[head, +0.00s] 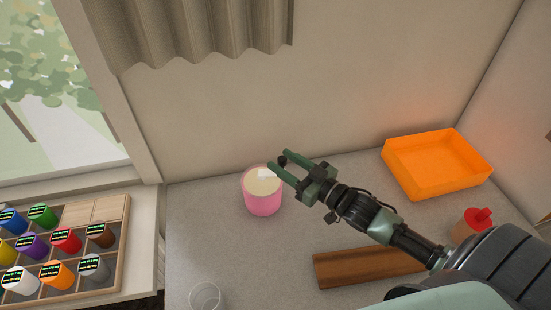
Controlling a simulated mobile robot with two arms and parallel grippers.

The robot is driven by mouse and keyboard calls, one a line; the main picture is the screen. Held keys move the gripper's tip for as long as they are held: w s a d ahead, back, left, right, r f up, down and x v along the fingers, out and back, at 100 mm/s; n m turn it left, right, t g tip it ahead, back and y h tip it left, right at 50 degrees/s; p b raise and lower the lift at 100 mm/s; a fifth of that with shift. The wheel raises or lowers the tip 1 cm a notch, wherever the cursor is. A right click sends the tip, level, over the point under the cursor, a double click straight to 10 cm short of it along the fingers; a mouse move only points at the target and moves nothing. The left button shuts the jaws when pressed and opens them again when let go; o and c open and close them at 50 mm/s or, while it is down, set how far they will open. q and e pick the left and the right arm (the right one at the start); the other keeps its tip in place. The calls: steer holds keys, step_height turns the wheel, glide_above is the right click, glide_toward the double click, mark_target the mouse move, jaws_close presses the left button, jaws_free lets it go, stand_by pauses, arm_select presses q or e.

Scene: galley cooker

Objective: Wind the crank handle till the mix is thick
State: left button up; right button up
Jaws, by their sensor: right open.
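A pink pot (263,203) stands on the grey counter in the middle of the head view, with a pale cream mix (262,185) inside. A small white piece shows at the mix's surface, near the far rim. My right gripper (278,160) is open above the far right rim of the pot, its green fingers pointing left. A small dark knob (282,161), perhaps the end of the crank handle, shows between the fingers; they are not closed on it. The rest of the crank is hidden or too small to make out. My left gripper is out of view.
An orange tray (480,175) stands at the back right. A wooden block (360,268) lies at the front, beneath my right arm. A red-topped container (470,224) is at right, a clear glass (205,297) at front left. A rack (122,225) of coloured jars stands at far left.

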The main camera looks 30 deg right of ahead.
steer(key=shift+b+v, duration=0.4)
steer(key=shift+v, duration=1.6)
